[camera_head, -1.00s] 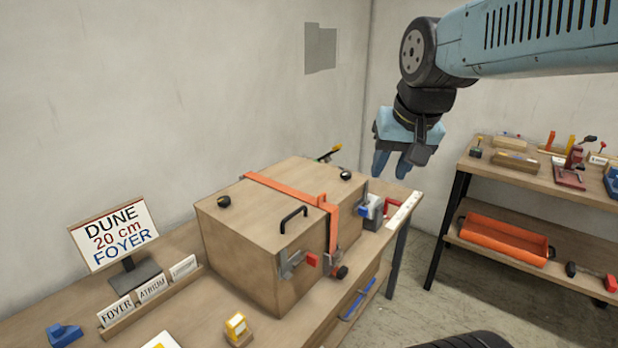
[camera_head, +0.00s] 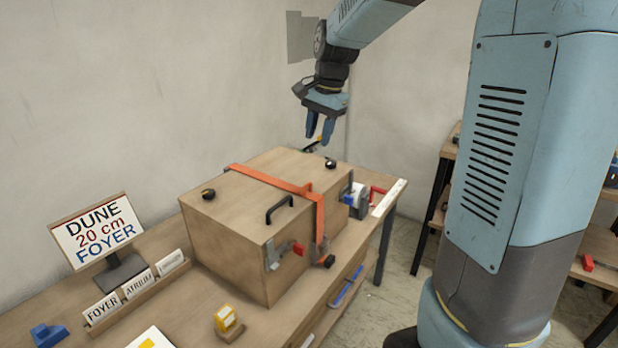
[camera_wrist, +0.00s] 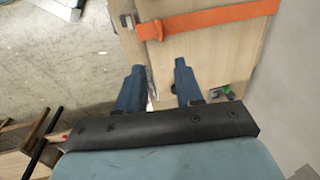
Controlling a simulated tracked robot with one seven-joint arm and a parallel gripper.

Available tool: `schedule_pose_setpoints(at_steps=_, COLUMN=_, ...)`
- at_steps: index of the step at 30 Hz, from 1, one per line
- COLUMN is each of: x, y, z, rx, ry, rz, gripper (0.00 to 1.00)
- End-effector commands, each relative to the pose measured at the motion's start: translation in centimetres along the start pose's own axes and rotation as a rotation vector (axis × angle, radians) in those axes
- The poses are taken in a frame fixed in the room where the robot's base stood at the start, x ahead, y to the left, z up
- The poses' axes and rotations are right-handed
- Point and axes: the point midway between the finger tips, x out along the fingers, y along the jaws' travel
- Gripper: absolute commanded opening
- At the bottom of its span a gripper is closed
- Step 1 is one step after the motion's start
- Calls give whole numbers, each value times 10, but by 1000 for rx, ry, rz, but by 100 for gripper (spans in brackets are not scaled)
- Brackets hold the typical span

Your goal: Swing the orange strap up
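The orange strap (camera_head: 277,182) runs across the lid of a wooden box (camera_head: 225,232) and hangs down over its front face, ending near a dark knob (camera_head: 328,261). In the wrist view the strap (camera_wrist: 215,20) crosses the lid flat, beyond my fingertips. My gripper (camera_head: 320,139) hangs above the far right part of the box, fingers pointing down. In the wrist view its two blue fingers (camera_wrist: 158,68) are apart with nothing between them. The gripper is clear of the strap.
The lid has a black handle (camera_head: 279,208) and black knobs (camera_head: 208,194). A red-tipped latch (camera_head: 285,252) is on the box front. A sign (camera_head: 98,232) and card holder (camera_head: 137,294) stand left. A grey vise-like tool (camera_head: 357,198) stands right of the box.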

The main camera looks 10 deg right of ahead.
Motion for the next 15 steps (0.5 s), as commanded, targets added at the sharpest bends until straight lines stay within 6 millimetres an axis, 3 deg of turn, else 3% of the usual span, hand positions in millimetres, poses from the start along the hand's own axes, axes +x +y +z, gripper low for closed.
schedule_pose_setpoints(at_steps=5, x=11, y=-1, z=0, rx=6, ry=-4, rz=3, gripper=36)
schedule_pose_setpoints(at_steps=15, x=66, y=-1, z=0, rx=5, ry=-5, rz=4, gripper=36)
